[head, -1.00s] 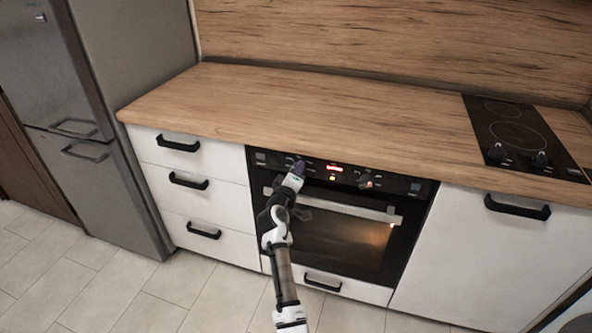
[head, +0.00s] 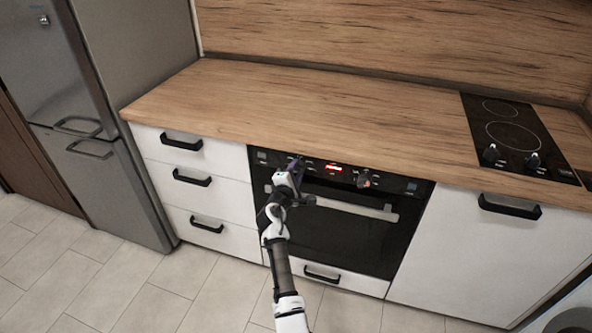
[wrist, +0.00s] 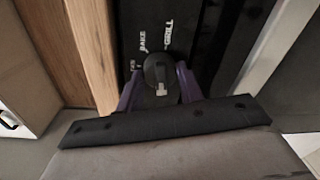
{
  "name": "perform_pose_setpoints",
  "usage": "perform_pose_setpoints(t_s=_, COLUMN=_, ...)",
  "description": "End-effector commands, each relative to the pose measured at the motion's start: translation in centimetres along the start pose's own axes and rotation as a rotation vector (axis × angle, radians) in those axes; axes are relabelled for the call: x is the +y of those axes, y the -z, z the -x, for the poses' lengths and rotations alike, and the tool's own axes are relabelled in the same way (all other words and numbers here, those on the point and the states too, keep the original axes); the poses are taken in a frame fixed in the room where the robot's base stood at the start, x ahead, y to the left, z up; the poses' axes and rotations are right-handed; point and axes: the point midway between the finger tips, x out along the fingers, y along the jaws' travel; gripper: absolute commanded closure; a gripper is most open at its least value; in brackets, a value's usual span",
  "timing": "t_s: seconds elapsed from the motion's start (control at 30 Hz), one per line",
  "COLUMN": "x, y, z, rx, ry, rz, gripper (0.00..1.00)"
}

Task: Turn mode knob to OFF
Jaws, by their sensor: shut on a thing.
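The oven (head: 345,222) is built in under the worktop, with a black control panel (head: 315,168) along its top. My gripper (head: 296,165) is at the left part of this panel. In the wrist view my purple fingers (wrist: 158,88) are on both sides of a round dark knob (wrist: 157,68), shut on it. A pale mark on the knob points towards the bottom of that view. White lettering stands beside the knob; most of it is blurred or hidden. In the head view my gripper hides this knob. The oven window is dark.
A second knob (head: 363,180) sits right of the red-lit display (head: 334,168). The oven handle (head: 355,209) runs below the panel. White drawers (head: 195,165) are at left and a hob (head: 518,138) is at right. The wooden worktop (head: 300,110) is clear.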

Motion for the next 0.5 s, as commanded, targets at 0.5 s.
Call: perform_pose_setpoints(t_s=0.5, x=0.05, y=0.11, z=0.02, rx=-0.001, ry=-0.001, rz=0.063, gripper=0.86)
